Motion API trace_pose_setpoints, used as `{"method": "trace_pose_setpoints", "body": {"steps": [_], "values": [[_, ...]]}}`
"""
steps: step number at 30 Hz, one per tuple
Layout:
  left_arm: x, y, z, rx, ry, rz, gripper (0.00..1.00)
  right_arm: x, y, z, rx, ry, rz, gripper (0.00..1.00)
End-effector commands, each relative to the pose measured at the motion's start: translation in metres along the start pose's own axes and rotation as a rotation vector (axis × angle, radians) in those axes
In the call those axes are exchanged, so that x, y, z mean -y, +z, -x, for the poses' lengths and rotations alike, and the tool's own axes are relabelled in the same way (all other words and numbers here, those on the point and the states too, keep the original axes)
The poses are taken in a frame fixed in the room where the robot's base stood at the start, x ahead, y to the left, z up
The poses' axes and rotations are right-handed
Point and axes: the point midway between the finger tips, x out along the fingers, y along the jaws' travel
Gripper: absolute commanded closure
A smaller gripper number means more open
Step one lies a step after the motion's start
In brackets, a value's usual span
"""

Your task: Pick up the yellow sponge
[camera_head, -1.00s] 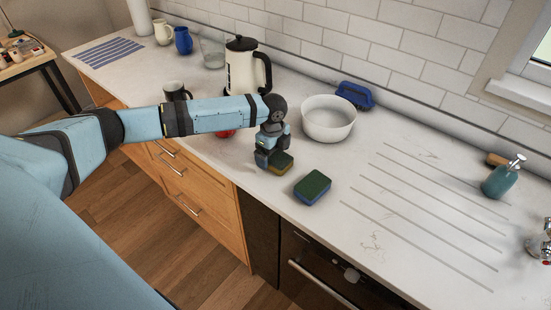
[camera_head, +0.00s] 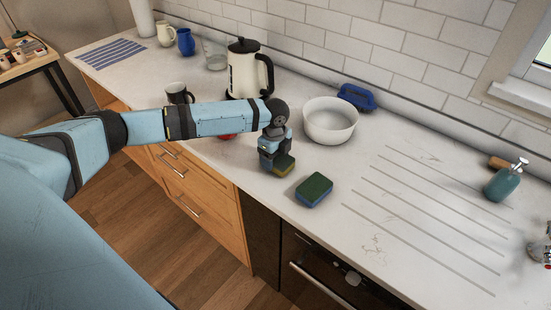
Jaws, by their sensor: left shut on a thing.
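The yellow sponge (camera_head: 285,168), with a dark green top, is on or just above the white counter, near its front edge. My left gripper (camera_head: 277,165) points down over it and is shut on it, hiding its left part. A second sponge (camera_head: 314,188), blue with a green top, lies on the counter just right of and nearer than the yellow one, a small gap apart. My right gripper is not in view.
A kettle (camera_head: 248,72), a dark mug (camera_head: 178,94) and a red thing (camera_head: 226,136) are near my arm. The ridged drainer (camera_head: 430,210) at right is clear up to the soap bottle (camera_head: 503,182).

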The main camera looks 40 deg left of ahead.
Motion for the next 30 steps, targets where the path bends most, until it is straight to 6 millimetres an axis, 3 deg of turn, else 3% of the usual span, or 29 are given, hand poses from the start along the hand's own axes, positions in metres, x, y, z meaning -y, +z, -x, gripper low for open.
{"method": "trace_pose_setpoints", "body": {"steps": [8,15,21,30], "values": [[0.001,0.001,0.043,0.000,-0.005,0.000,0.39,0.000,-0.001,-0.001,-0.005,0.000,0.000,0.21],[0.001,0.001,0.115,-0.001,-0.006,0.000,0.39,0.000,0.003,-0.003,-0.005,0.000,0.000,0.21],[0.001,0.000,0.163,0.000,-0.005,-0.001,0.39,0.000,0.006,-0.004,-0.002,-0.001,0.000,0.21],[0.001,0.000,0.194,0.000,-0.001,0.001,0.39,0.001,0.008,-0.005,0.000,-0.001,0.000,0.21]]}}
